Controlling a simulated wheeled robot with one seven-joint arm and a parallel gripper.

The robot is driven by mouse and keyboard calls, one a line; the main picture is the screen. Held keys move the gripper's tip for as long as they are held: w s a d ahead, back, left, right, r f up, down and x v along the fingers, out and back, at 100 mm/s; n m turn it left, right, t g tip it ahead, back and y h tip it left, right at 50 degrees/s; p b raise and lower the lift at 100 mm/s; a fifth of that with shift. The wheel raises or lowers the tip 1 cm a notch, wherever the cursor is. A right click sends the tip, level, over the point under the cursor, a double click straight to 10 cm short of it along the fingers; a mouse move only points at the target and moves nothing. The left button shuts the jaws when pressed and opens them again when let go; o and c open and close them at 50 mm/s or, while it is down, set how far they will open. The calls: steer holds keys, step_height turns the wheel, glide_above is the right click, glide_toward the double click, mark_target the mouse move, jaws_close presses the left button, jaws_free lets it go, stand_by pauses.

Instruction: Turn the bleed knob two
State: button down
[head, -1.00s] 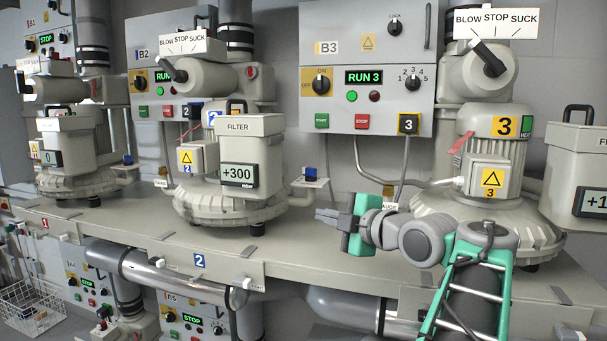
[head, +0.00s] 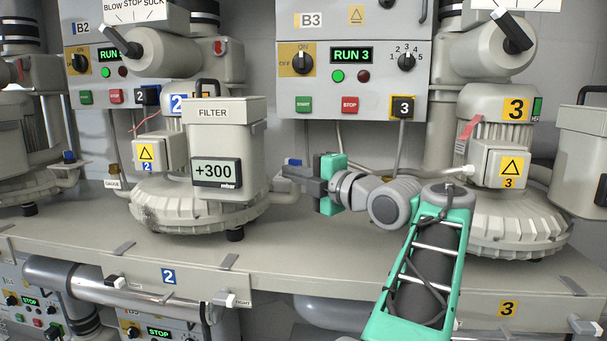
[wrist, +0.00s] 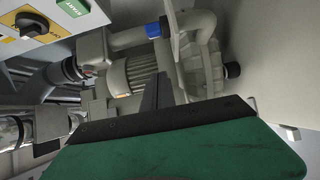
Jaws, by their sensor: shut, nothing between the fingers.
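The fingers (wrist: 156,92) also show in the wrist view.
The filter box (head: 213,140) with a +300 display stands in front of blower 2. Blower 3 (head: 500,215) is to the right of my arm. The control panel (head: 352,60) hangs behind. The bench top (head: 300,235) between the blowers is bare.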

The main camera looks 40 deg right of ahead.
steer(key=w+d+p, duration=0.1)
steer(key=w, duration=0.1)
steer(key=w+d+p, duration=0.1)
steer(key=w, duration=0.1)
steer(key=w+d+p, duration=0.1)
steer(key=shift+w+d+r+p, duration=0.15)
steer(key=shift+w+d+p, duration=0.15)
steer(key=shift+w+d, duration=0.1)
steer(key=shift+d+f+h+b, duration=0.1)
steer(key=shift+f+h+b, duration=0.25)
steer(key=shift+b, duration=0.45)
